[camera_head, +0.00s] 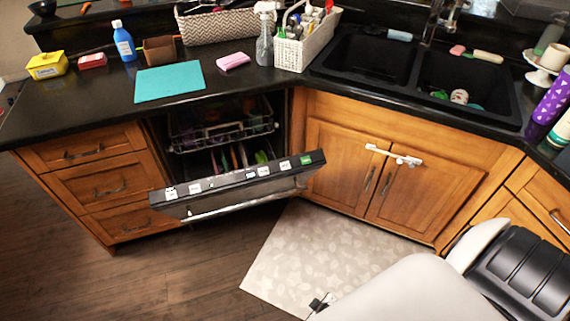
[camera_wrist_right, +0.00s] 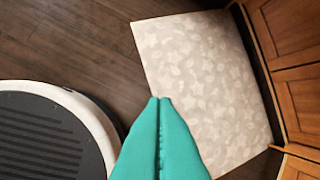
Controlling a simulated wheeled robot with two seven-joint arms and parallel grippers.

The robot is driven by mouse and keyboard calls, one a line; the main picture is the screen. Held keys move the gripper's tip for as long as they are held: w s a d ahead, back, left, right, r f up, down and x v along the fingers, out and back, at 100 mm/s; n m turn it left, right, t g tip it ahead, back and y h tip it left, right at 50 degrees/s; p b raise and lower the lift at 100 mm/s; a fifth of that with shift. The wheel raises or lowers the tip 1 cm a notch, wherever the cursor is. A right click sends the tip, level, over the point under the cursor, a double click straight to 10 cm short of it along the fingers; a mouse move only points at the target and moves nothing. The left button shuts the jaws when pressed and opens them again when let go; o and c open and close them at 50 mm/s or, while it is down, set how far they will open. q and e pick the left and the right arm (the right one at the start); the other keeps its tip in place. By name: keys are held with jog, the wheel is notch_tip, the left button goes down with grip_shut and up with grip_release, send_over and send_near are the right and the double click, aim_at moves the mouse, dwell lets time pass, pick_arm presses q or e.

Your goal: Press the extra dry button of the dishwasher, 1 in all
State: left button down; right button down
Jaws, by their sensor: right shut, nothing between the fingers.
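The dishwasher door (camera_head: 236,196) hangs partly open, tilted outward, in the head view. Its dark top edge carries a row of several small white labels and one green label (camera_head: 306,160); the print is too small to tell which one is extra dry. My right gripper (camera_wrist_right: 160,101) shows in the right wrist view as two teal fingers pressed together, empty. It points down over the floor mat, and the dishwasher is not in that view. My left gripper is not in view.
Dish racks (camera_head: 222,130) show inside the dishwasher. A patterned mat (camera_head: 330,257) lies on the wood floor. A white latch (camera_head: 394,154) spans the sink cabinet doors. The counter above holds a teal mat (camera_head: 168,82), bottles and baskets. Floor before the dishwasher is clear.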

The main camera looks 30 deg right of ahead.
jog(key=w+d+r+t+h, duration=0.1)
jog(key=w+d+r+t, duration=0.1)
jog(key=w+r, duration=0.7)
jog(key=t+h+p, duration=0.2)
jog(key=t, duration=0.2)
send_near(287, 166)
jog(key=s+a+f, duration=0.2)
jog(key=s+f, duration=0.2)
jog(key=f, duration=0.4)
jog(key=w+d+r+t+h, duration=0.1)
jog(key=w+r, duration=0.1)
jog(key=r, duration=0.4)
jog(key=w+d+r+m+t+h, duration=0.1)
jog(key=w+r, duration=0.2)
jog(key=r, duration=0.4)
jog(key=shift+w+d+r+t+h, duration=0.2)
jog(key=shift+t+h, duration=0.1)
jog(key=shift+t, duration=0.1)
jog(key=shift+f, duration=0.1)
jog(key=w+f+b, duration=0.1)
jog(key=f+b, duration=0.1)
jog(key=w+f+b, duration=0.1)
jog(key=f+b, duration=0.1)
jog(key=w+f+b, duration=0.1)
jog(key=f+b, duration=0.1)
jog(key=f, duration=0.1)
jog(key=shift+d+b, duration=0.35)
jog(key=shift+d, duration=0.05)
jog(key=shift+w+f+b, duration=0.45)
jog(key=shift+b, duration=0.15)
